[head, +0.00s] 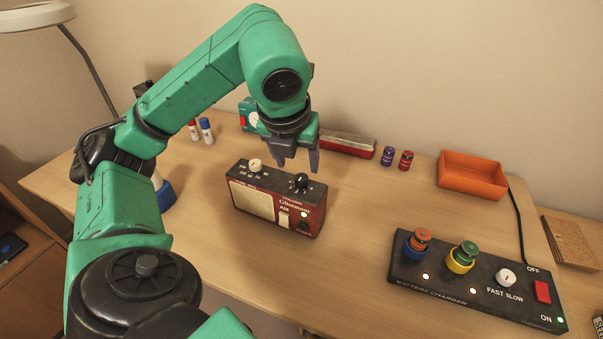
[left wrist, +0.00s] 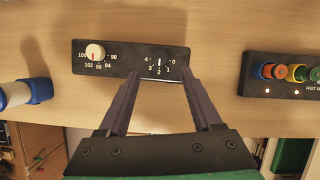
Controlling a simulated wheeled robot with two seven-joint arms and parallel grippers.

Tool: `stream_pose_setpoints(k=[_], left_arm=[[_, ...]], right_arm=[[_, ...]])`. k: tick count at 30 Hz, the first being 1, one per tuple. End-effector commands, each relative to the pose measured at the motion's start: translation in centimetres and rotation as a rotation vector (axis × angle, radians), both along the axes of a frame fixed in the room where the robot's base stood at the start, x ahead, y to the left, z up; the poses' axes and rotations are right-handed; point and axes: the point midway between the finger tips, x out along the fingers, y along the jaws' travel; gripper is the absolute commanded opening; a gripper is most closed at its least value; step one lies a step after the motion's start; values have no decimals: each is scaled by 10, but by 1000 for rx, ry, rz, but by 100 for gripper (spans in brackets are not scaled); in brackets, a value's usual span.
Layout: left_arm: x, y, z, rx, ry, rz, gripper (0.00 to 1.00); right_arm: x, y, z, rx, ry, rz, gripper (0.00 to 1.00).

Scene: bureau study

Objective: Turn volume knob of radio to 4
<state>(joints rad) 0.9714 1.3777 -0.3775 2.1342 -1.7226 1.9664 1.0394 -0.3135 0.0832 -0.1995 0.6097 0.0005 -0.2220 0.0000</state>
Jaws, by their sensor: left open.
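The red and black radio (head: 278,206) stands on the desk with its dials on top. Its black volume knob (head: 300,181) also shows in the left wrist view (left wrist: 159,62), with marks 0 to 4 around it. Its white line runs upright in that picture, in line with the 2; which end points is hard to tell. The cream tuning knob (head: 255,165) sits at the other end of the radio's top. My left gripper (head: 297,168) is open and empty, fingers pointing down above the volume knob side, apart from the knob. My right gripper is out of view.
A battery charger (head: 470,297) with batteries stands front right. An orange tray (head: 472,190), two small batteries (head: 397,159) and a red case (head: 347,144) lie at the back. Two glue sticks (head: 206,131) stand left behind my arm. The desk between radio and charger is clear.

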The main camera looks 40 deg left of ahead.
Motion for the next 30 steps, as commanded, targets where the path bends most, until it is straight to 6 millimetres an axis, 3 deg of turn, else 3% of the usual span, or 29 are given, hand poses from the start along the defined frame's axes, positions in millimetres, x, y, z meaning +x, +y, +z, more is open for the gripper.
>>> stream_pose_setpoints(k=[1, 7, 17, 18, 23, 30], left_arm=[[4, 3, -19, 2, 5, 3, 66], [18, 10, -51, 1, 4, 1, 66], [23, 12, -60, -1, -1, -2, 66], [23, 12, -60, -1, -1, -2, 62], [23, 11, -60, -1, -1, -2, 1], [23, 11, -60, -1, 0, -8, 0]], right_arm=[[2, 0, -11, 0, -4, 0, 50], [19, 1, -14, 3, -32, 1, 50], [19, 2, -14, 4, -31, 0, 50], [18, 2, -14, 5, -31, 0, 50], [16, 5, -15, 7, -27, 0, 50], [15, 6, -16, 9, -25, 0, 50]])
